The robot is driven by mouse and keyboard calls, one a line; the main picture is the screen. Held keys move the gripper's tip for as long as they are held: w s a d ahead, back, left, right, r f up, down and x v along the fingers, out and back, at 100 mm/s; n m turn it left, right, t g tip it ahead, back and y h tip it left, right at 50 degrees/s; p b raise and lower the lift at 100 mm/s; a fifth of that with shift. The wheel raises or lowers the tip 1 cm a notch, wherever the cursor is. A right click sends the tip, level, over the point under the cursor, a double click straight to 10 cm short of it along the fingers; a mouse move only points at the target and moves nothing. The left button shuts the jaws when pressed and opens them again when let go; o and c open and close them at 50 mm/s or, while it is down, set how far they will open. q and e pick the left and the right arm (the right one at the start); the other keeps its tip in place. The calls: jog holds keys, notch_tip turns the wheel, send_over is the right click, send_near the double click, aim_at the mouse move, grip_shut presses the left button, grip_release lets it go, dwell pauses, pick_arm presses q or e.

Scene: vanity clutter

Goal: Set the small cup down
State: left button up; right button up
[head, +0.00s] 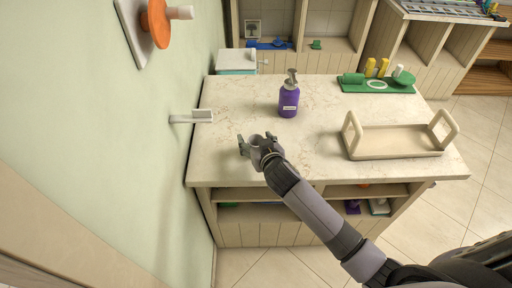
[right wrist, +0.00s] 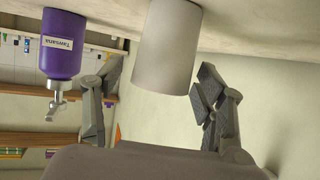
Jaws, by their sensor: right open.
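The small cup (head: 257,140) is a plain light grey cylinder near the front left of the marble-look countertop (head: 330,150). My right gripper (head: 258,146) reaches in from the lower right in the head view. Its fingers are spread on either side of the cup, and in the right wrist view (right wrist: 160,78) gaps show between them and the cup. My left gripper is not in view.
A purple pump bottle (head: 288,101) stands behind the cup; it also shows in the right wrist view (right wrist: 62,45). A beige handled tray (head: 395,153) is at the right. A green mat (head: 350,87) with small items lies at the back. A wall fixture (head: 190,118) juts out at left.

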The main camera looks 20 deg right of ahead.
jog(key=shift+c, duration=0.5)
jog(key=c, duration=1.3)
jog(key=shift+o, duration=0.2)
jog(key=shift+r, duration=0.1)
